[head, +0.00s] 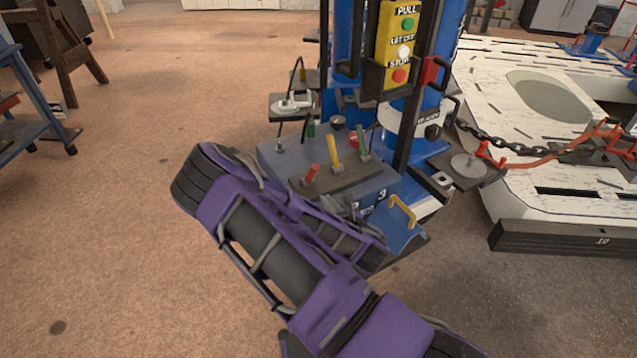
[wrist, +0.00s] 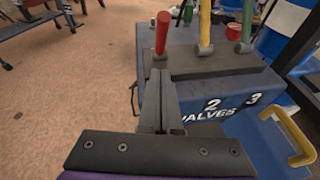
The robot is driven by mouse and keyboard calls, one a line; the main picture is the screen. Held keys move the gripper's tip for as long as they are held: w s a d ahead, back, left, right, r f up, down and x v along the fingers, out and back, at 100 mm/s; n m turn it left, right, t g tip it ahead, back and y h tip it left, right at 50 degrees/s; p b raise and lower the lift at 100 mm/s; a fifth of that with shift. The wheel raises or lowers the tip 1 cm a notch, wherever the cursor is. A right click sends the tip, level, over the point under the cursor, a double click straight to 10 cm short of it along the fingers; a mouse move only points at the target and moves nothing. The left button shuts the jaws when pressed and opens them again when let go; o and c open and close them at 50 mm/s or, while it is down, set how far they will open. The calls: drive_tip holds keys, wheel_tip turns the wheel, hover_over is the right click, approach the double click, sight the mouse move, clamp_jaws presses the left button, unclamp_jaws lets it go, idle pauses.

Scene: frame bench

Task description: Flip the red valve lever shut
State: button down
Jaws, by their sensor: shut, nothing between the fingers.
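The red valve lever (head: 312,174) stands nearly upright, slightly tilted, on a dark plate on top of the blue valve box (head: 378,193). In the wrist view the red lever (wrist: 162,33) rises just beyond the tips of my gripper (wrist: 159,78). My fingers are shut together with nothing between them. The fingertips overlap the lever's base in the picture; I cannot tell whether they touch it.
A yellow lever (head: 333,150) and a green lever (head: 363,142) stand right of the red one. A yellow handle (head: 403,210) sticks out at the box's right. A push-button panel (head: 403,45) hangs behind. Open floor (head: 110,200) lies left.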

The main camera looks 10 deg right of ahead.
sight(313, 176)
drive_tip(key=shift+w+a+r, duration=0.1)
drive_tip(key=shift+w+a, duration=0.05)
drive_tip(key=shift+w, duration=1.1)
drive_tip(key=shift+w+a+r, duration=0.15)
drive_tip(key=shift+w+a, duration=0.05)
drive_tip(key=shift+w, duration=1)
drive_tip(key=shift+w+a+r, duration=0.1)
drive_tip(key=shift+w+a, duration=0.05)
drive_tip(key=shift+w, duration=1.1)
